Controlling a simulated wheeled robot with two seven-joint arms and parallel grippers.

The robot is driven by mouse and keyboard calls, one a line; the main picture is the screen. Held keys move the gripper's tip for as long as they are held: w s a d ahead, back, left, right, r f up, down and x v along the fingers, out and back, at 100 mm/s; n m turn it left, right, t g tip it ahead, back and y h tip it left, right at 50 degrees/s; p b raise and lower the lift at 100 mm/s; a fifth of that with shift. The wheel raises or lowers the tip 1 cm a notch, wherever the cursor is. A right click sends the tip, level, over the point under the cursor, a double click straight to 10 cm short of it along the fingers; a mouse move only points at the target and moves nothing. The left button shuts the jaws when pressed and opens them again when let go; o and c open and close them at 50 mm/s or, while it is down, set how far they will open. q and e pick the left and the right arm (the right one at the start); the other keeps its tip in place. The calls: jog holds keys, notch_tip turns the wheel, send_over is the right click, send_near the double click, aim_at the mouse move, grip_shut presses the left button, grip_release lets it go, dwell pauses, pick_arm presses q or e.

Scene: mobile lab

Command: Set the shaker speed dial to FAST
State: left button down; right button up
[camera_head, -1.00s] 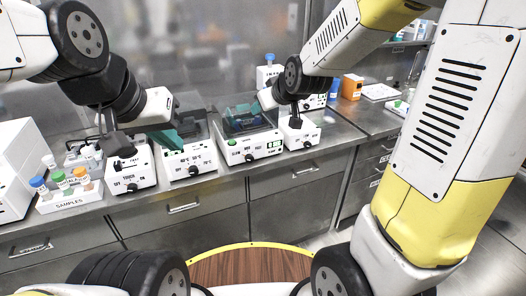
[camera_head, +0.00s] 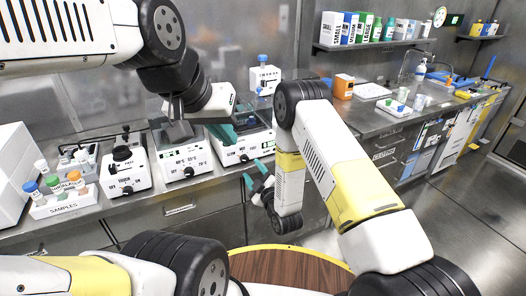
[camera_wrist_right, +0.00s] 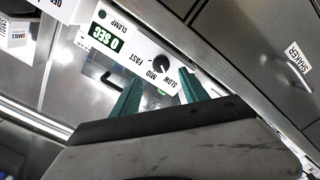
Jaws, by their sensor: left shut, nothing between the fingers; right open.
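The white shaker (camera_head: 255,149) stands on the counter in the head view, its right part bordering my right arm. Its front panel shows in the right wrist view (camera_wrist_right: 120,42) with a 0 SEC display and SLOW, MID and FAST labels. The black speed dial (camera_wrist_right: 160,63) sits beside these labels; its pointer direction is unclear. My right gripper (camera_head: 257,176) is open and empty, low in front of the drawers; its teal fingers also show in the right wrist view (camera_wrist_right: 158,98), apart from the dial. My left gripper (camera_head: 222,131) is shut and empty, above the counter near the shaker's left side.
A heater-like unit (camera_head: 190,166) and a vortex-like unit (camera_head: 125,177) stand left of the shaker. A samples rack (camera_head: 65,203) with capped tubes is farther left. Steel drawers (camera_head: 180,218) lie below the counter edge. A sink area and shelf (camera_head: 385,45) are at right.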

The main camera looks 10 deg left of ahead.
aim_at(245, 160)
jog(key=x, duration=0.7)
jog(key=shift+w+a+f, duration=0.1)
jog(key=shift+a+f, duration=0.05)
jog(key=shift+a, duration=0.05)
grip_shut()
